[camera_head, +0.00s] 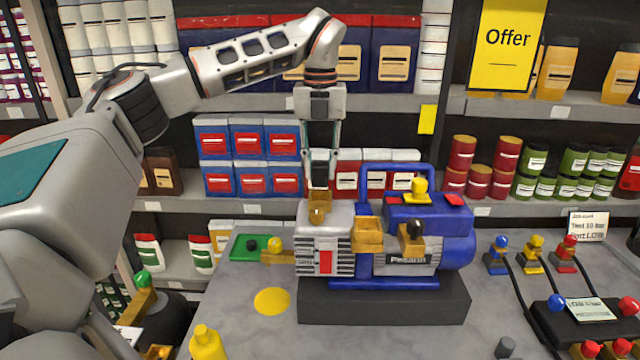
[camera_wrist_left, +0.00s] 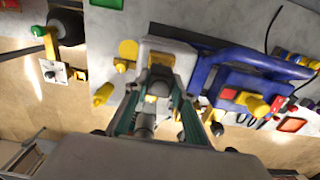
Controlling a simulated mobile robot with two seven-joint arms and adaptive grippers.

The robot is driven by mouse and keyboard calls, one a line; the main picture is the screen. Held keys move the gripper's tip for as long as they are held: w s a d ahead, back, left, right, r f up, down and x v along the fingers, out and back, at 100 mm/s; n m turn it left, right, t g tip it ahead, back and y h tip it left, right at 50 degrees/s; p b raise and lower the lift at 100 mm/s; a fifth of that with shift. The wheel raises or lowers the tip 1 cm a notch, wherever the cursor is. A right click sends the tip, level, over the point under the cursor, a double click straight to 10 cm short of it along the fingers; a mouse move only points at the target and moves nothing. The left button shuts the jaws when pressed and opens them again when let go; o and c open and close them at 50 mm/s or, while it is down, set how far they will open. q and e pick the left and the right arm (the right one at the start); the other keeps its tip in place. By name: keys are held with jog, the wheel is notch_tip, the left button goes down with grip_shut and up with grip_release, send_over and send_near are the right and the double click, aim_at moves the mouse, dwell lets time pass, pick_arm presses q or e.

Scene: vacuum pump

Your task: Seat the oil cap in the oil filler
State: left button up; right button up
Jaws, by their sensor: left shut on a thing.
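A blue vacuum pump (camera_head: 455,250) with a grey finned block (camera_head: 333,235) at its left stands on a dark plinth. My left gripper (camera_head: 319,186) points straight down over the top of that block, shut on the oil cap. The cap is mostly hidden by the fingers. A brass-coloured piece (camera_head: 318,206) shows right under the fingertips, at the block's top; I cannot tell how much of it is cap and how much is filler. In the left wrist view, the gripper (camera_wrist_left: 153,98) is over the grey block, and the pump's blue body (camera_wrist_left: 225,80) lies to its right. My right gripper is out of view.
The pump's blue handle (camera_head: 395,168) and yellow knob (camera_head: 419,188) rise right of the gripper. A green tray (camera_head: 240,254), yellow disc (camera_head: 272,301) and yellow bottle (camera_head: 207,343) are at left. Hoses and coloured fittings crowd the right. Stocked shelves stand behind.

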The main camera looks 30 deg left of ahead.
aim_at(320, 191)
pick_arm(q)
jog(key=shift+f, duration=2.25)
jog(key=shift+s+f, duration=0.3)
jog(key=shift+f, duration=0.4)
jog(key=o, duration=1.1)
jog(key=shift+w+f, duration=0.15)
notch_tip(320, 191, up, 14)
jog(key=shift+w+f, duration=0.1)
jog(key=shift+f, duration=0.1)
